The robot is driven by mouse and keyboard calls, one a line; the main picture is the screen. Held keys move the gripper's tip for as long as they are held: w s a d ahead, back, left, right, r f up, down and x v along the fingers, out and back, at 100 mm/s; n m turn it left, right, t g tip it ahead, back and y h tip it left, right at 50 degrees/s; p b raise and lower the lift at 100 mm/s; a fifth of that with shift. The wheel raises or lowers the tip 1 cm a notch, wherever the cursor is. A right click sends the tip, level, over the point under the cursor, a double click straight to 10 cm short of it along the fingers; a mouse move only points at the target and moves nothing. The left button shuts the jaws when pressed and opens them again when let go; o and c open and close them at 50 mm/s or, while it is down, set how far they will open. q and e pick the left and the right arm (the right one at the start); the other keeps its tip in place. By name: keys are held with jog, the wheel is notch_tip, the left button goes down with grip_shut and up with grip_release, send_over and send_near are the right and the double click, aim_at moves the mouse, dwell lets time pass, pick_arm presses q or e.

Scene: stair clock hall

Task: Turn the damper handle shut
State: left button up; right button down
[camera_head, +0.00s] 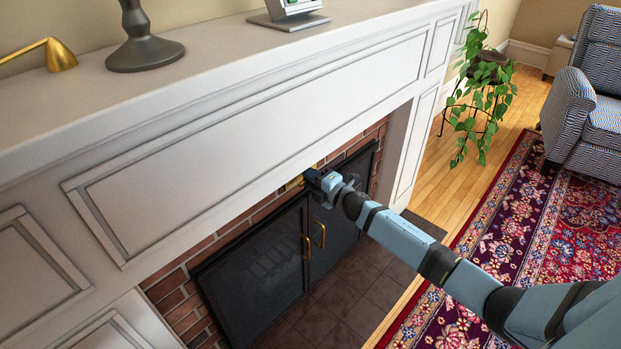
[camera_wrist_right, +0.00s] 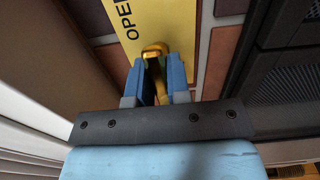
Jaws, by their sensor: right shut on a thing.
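The damper handle (camera_wrist_right: 155,50) is a small brass lever in the right wrist view, in front of a yellow plate (camera_wrist_right: 137,20) with black lettering that starts "OPE". My right gripper (camera_wrist_right: 157,80) is shut on the handle, its blue fingers on either side of it. In the head view my right gripper (camera_head: 322,178) reaches under the mantel to the brick above the fireplace doors. The yellow plate shows there only as a sliver (camera_head: 293,183), and the handle is hidden. My left gripper is not in view.
The white mantel (camera_head: 250,130) overhangs close above my right gripper. Black mesh fireplace doors (camera_head: 262,277) with brass pulls (camera_head: 307,245) stand just below.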

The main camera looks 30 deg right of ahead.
jog(key=c, duration=1.1)
grip_release()
jog(key=shift+s+d, duration=0.1)
jog(key=shift+s, duration=0.15)
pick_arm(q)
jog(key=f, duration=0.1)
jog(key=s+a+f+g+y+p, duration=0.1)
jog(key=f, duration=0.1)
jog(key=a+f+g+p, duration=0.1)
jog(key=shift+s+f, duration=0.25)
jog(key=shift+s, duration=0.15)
pick_arm(e)
jog(key=v, duration=1.3)
jog(key=shift+s+d, duration=0.1)
jog(key=shift+s, duration=0.05)
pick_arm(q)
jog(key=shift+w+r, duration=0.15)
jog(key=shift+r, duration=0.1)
